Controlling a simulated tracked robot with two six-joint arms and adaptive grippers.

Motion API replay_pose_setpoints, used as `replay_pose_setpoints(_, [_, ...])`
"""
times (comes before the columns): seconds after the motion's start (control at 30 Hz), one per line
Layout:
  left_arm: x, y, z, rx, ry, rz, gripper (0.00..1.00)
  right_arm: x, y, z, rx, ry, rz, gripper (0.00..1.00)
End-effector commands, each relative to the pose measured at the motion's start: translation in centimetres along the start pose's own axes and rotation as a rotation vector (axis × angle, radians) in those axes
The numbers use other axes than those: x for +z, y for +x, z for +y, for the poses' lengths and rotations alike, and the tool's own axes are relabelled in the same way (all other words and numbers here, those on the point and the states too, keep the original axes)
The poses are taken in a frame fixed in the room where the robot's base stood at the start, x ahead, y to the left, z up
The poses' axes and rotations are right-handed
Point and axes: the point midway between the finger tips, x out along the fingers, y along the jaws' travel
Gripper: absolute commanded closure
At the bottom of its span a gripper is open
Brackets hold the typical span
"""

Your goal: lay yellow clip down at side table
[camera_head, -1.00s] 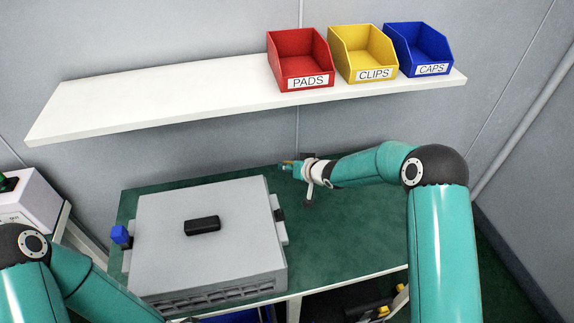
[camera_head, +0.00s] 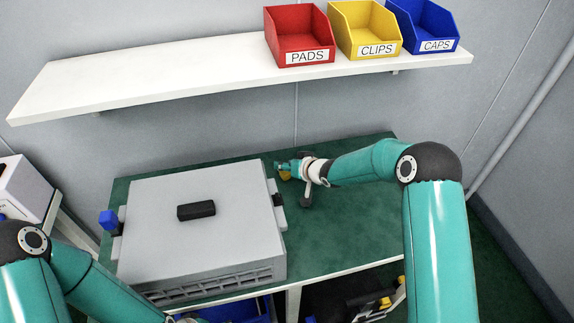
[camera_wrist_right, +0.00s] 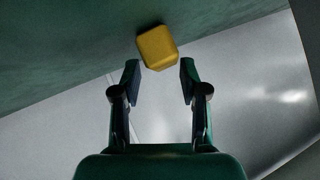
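The yellow clip (camera_wrist_right: 157,47) is a small rounded block just beyond the fingertips in the right wrist view. It lies against the green surface, with a gap to both fingers. In the head view the clip (camera_head: 285,176) is a small yellow spot beside the right gripper (camera_head: 283,168), over the green-topped table (camera_head: 345,215). My right gripper (camera_wrist_right: 158,80) is open and holds nothing between its fingers. My left arm enters at lower left; its gripper is out of view. I cannot tell which table is the side table.
A grey case (camera_head: 200,235) with a black handle fills the table's left part. Red (camera_head: 300,40), yellow (camera_head: 366,32) and blue (camera_head: 424,28) bins stand on a white shelf (camera_head: 160,70) above. A white box (camera_head: 20,190) stands at far left. The table's right part is clear.

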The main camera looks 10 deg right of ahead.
Motion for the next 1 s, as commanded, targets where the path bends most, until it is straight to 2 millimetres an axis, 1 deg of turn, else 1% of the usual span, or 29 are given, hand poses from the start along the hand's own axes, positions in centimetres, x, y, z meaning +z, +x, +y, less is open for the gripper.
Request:
replay_pose_setpoints(0.33, [0.0, 0.0, 0.0, 0.0, 0.0, 0.0, 0.0, 0.0, 0.0, -0.1, -0.001, -0.001, -0.001, 0.44])
replay_pose_setpoints(0.47, [0.0, -0.1, 0.0, 0.0, 0.0, 0.0, 0.0, -0.1, -0.7, -0.1, -0.001, -0.001, 0.0, 0.44])
replay_pose_setpoints(0.57, [0.0, -0.1, 0.0, 0.0, 0.0, 0.0, 0.0, -0.1, -1.8, -0.1, -0.001, 0.0, 0.001, 0.44])
replay_pose_setpoints(0.67, [0.0, -0.1, 0.0, 0.0, 0.0, 0.0, 0.0, -0.1, -3.6, 0.0, 0.0, 0.0, 0.0, 0.44])
replay_pose_setpoints(0.9, [0.0, 0.0, 0.0, 0.0, 0.0, 0.0, 0.0, -0.1, -8.4, 0.0, 0.0, -0.001, 0.001, 0.44])
replay_pose_setpoints(1.0, [0.0, 0.0, 0.0, 0.0, 0.0, 0.0, 0.0, 0.0, -10.0, 0.0, 0.001, 0.0, 0.0, 0.44])
